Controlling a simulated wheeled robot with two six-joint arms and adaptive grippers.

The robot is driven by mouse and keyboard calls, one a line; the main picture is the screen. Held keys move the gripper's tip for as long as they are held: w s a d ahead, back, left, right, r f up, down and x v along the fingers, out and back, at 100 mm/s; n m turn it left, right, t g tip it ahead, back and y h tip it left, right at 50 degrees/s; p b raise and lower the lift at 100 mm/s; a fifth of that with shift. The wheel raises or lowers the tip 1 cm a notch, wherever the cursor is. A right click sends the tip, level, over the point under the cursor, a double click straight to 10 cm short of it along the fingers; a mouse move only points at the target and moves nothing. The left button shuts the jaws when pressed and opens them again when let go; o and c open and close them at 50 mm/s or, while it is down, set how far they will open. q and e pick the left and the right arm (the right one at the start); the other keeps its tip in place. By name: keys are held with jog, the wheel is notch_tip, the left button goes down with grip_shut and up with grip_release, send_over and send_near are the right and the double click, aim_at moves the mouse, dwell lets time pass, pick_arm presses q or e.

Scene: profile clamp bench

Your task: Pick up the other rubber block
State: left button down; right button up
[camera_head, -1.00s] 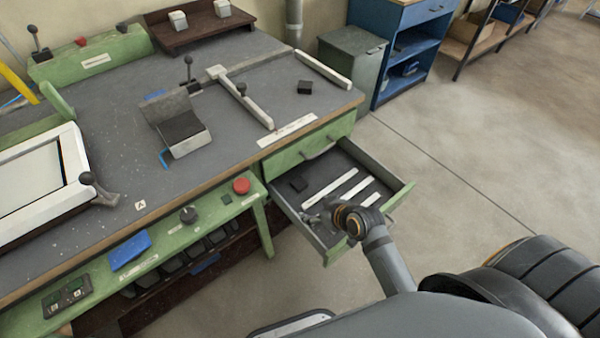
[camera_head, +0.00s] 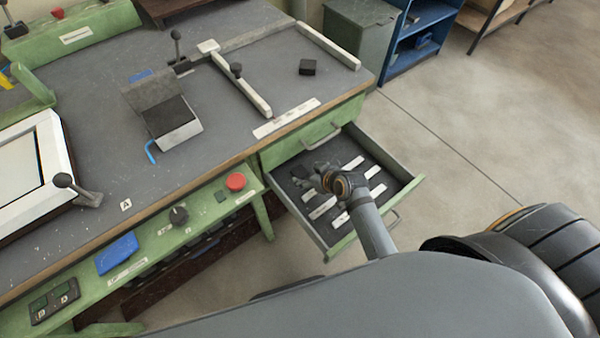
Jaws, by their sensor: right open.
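One black rubber block (camera_head: 307,67) lies on the grey bench top, right of the white rail. Another dark block (camera_head: 298,172) lies in the open drawer (camera_head: 411,186) near its left side, partly hidden by my right gripper. My right gripper (camera_head: 304,182) is over the drawer, its open fingers close to this block. I cannot tell whether they touch it. My left gripper is not in view.
White strips (camera_head: 371,195) lie in the drawer beside and under my right gripper. A clamp fixture (camera_head: 167,115) and white rails (camera_head: 240,85) stand on the bench. A red button (camera_head: 235,181) sits on the front panel.

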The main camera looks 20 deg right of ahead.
aim_at(301, 172)
jog(key=x, duration=0.4)
jog(key=shift+w+a+f+b, duration=0.1)
jog(key=shift+a+f+b, duration=0.1)
jog(key=shift+b, duration=0.1)
jog(key=shift+w, duration=0.1)
jog(key=c, duration=1.3)
jog(key=shift+o, duration=0.2)
notch_tip(301, 172, up, 3)
jog(key=shift+f+p, duration=0.15)
jog(key=shift+p, duration=0.2)
jog(key=d+f+p+v, duration=0.1)
jog(key=v, duration=0.7)
jog(key=s+d+p+v, duration=0.1)
jog(key=v, duration=0.8)
jog(key=shift+s+d+f+p, duration=0.15)
jog(key=shift+d+f+p, duration=0.05)
jog(key=shift+f+p, duration=0.2)
